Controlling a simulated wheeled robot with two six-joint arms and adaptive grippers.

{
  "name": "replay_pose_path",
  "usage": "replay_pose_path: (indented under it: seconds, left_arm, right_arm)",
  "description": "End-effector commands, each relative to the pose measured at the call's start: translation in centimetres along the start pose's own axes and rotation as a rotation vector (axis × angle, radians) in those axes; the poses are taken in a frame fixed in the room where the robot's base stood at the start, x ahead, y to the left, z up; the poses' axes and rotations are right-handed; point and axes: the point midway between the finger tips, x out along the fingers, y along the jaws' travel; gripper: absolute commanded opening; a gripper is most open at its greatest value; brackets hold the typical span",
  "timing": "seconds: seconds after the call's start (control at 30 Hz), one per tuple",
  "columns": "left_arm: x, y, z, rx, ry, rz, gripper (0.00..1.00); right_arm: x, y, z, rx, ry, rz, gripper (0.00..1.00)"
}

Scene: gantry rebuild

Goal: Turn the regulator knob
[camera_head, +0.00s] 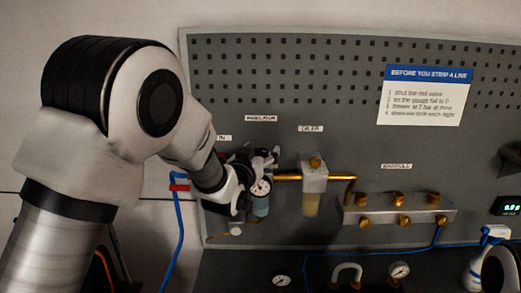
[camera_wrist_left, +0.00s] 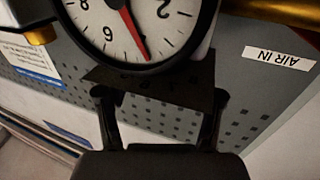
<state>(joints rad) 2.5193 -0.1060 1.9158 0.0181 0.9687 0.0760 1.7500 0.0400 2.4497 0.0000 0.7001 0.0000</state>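The regulator sits under its label at the left of the board, mostly hidden by my left arm in the head view. Its round white gauge (camera_head: 261,187) shows there and fills the top of the left wrist view (camera_wrist_left: 135,25), with a red needle. My left gripper (camera_head: 262,156) is at the top of the regulator. In the wrist view its two dark fingers (camera_wrist_left: 160,95) stand apart, on either side of a dark lettered part (camera_wrist_left: 150,84), which seems to be the regulator knob. I cannot tell whether they press on it. My right gripper is not in view.
Right of the regulator, a brass pipe (camera_head: 288,178) leads to the drier (camera_head: 313,177), then a manifold (camera_head: 400,210) with brass fittings. A blue hose (camera_head: 179,235) hangs left. Gauges (camera_head: 399,270) stand below. A sign (camera_head: 425,96) hangs upper right.

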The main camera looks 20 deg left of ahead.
Motion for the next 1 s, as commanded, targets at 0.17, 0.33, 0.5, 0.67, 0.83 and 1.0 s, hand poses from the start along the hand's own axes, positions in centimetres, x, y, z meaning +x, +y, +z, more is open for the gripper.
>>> replay_pose_path:
  seconds: [0.17,0.33,0.5,0.67,0.83,1.0]
  left_arm:
    - [0.0,0.0,0.0,0.0,0.0,0.0,0.07]
    - [0.0,0.0,0.0,0.0,0.0,0.002,0.07]
    - [0.0,-0.1,0.1,0.0,0.001,0.026,0.07]
    - [0.0,-0.1,0.2,-0.001,0.001,0.089,0.07]
    - [0.0,-0.2,0.1,-0.002,0.001,0.196,0.07]
    - [0.0,-0.2,-0.1,-0.002,0.0,0.314,0.07]
  right_arm:
    - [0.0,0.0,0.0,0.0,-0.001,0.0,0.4]
    - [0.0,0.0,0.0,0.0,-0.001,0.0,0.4]
    - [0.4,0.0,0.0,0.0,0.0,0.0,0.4]
    - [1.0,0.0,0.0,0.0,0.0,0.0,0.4]
    - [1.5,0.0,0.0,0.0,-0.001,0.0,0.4]
    - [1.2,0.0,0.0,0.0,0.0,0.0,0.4]
